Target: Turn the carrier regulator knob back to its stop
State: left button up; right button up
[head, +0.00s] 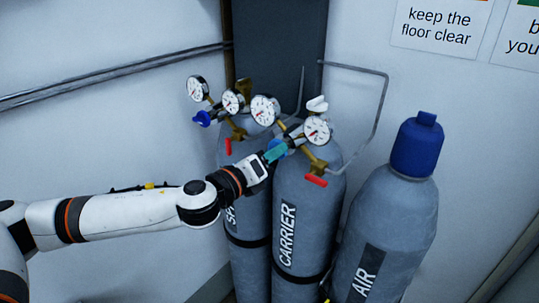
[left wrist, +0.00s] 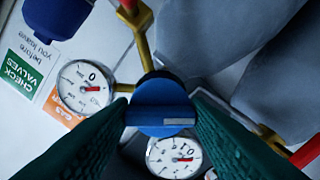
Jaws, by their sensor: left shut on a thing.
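The carrier cylinder (head: 288,235) stands in the middle of the head view, its label reading CARRIER. Its brass regulator carries two round gauges, one on the left (head: 265,109) and one on the right (head: 317,130). My left gripper (head: 276,153) reaches in from the left and is shut on the blue carrier regulator knob. In the left wrist view the knob (left wrist: 160,97) sits between the two dark green fingers, with a pale mark on its face. Two gauges with red needles, one to the left (left wrist: 86,87) and one below (left wrist: 174,157), show there. My right gripper is not in view.
A similar cylinder (head: 253,258) on the left has its own gauges and blue knob (head: 203,118). The AIR cylinder (head: 398,230) with a blue cap (head: 415,148) stands at the right. Red levers (head: 316,181) and a bent grey pipe (head: 385,95) are close by.

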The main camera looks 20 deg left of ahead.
pick_arm(q)
jog(key=shift+f+n, duration=0.1)
jog(key=shift+n, duration=0.3)
jog(key=shift+n+p, duration=1.5)
jog(key=shift+n, duration=12.1)
jog(key=o, duration=1)
